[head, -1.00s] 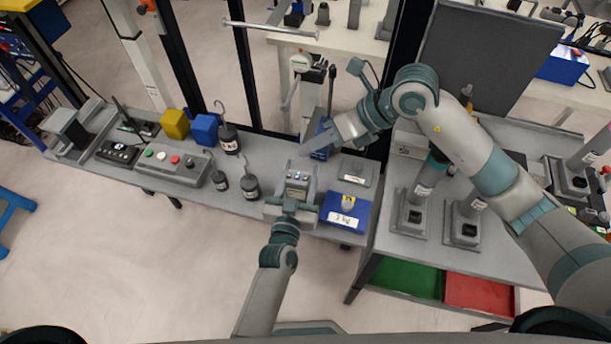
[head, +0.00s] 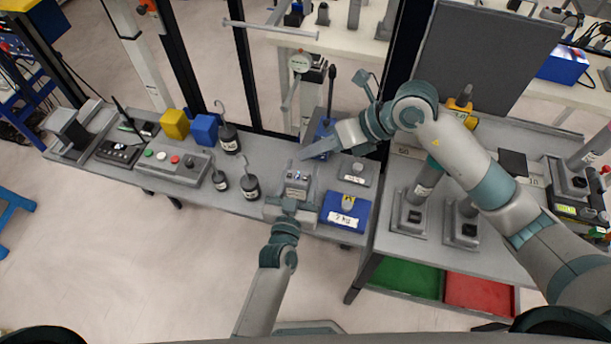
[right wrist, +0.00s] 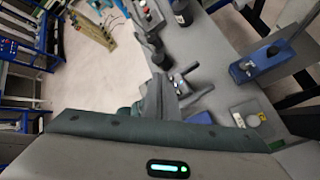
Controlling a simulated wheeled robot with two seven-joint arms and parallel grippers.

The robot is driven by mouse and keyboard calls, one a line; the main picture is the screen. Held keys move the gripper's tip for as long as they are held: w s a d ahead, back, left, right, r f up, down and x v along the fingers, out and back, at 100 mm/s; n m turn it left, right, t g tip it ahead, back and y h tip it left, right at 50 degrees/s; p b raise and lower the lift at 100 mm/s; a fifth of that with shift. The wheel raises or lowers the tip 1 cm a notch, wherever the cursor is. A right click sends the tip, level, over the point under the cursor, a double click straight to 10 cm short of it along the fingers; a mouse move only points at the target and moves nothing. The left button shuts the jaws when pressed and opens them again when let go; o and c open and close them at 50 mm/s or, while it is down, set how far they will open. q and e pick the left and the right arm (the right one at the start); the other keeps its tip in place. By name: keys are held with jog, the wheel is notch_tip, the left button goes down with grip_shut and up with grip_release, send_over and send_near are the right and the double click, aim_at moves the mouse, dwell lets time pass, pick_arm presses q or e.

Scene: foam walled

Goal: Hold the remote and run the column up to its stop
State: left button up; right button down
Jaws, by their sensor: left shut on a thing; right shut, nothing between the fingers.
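The remote (head: 298,180) is a small grey box with buttons on its top face, near the front edge of the grey bench. My left gripper (head: 291,200) is shut on it from the front, and its fingers partly hide the box. My right gripper (head: 302,155) is shut and empty, its tip just above and behind the remote; I cannot tell whether it touches.
A blue box (head: 344,212) and a grey block (head: 357,172) stand right of the remote. Dark hooked weights (head: 250,187) and a button box (head: 175,165) lie left. A blue-based lever device (head: 325,130) stands behind my right gripper.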

aim_at(305, 178)
notch_tip(305, 178, down, 6)
jog(key=shift+f, duration=0.15)
dwell(0.4)
